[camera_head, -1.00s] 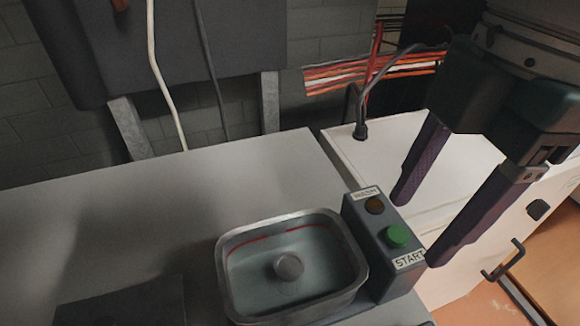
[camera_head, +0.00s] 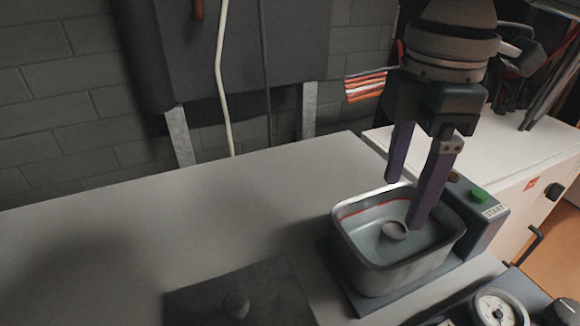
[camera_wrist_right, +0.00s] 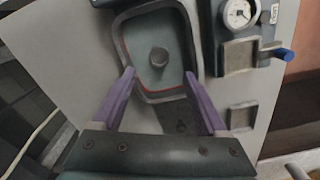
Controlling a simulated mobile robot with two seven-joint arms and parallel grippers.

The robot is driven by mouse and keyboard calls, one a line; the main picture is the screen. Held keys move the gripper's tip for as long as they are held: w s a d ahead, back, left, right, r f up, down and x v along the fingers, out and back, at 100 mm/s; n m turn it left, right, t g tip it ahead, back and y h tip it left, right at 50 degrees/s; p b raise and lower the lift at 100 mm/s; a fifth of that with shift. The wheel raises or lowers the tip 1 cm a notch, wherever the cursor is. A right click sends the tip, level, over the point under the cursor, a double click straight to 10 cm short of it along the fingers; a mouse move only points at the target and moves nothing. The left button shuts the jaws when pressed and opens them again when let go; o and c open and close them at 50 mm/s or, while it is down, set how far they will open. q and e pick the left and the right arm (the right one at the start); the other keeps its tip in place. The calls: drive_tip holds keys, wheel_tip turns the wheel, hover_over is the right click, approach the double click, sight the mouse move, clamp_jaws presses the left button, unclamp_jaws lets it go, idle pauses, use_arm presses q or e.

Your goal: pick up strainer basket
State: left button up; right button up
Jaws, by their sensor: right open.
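An open rectangular metal tub (camera_head: 385,278) with rounded corners and a red line around its inner wall sits on the grey counter. A round grey post (camera_head: 396,231) stands in the middle of it; I cannot tell whether the strainer basket is the tub or the part with the post. My right gripper (camera_head: 405,203) is open and empty, its purple fingers pointing down over the tub's far part. In the right wrist view, the round post (camera_wrist_right: 159,57) shows just beyond and between the fingertips (camera_wrist_right: 160,73). My left gripper is not in view.
A control box with a green START button (camera_head: 479,195) stands right beside the tub. A dark flat lid with a knob (camera_head: 236,303) lies at the front left. A round gauge (camera_head: 497,308) is at the front right. The counter's left part (camera_head: 130,235) is clear.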

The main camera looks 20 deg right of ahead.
sight(395, 229)
drive_tip(key=f, duration=0.2)
drive_tip(key=f+b, duration=0.1)
drive_tip(key=f, duration=0.5)
drive_tip(key=shift+d+f, duration=0.15)
drive_tip(key=shift+d, duration=0.15)
clamp_jaws()
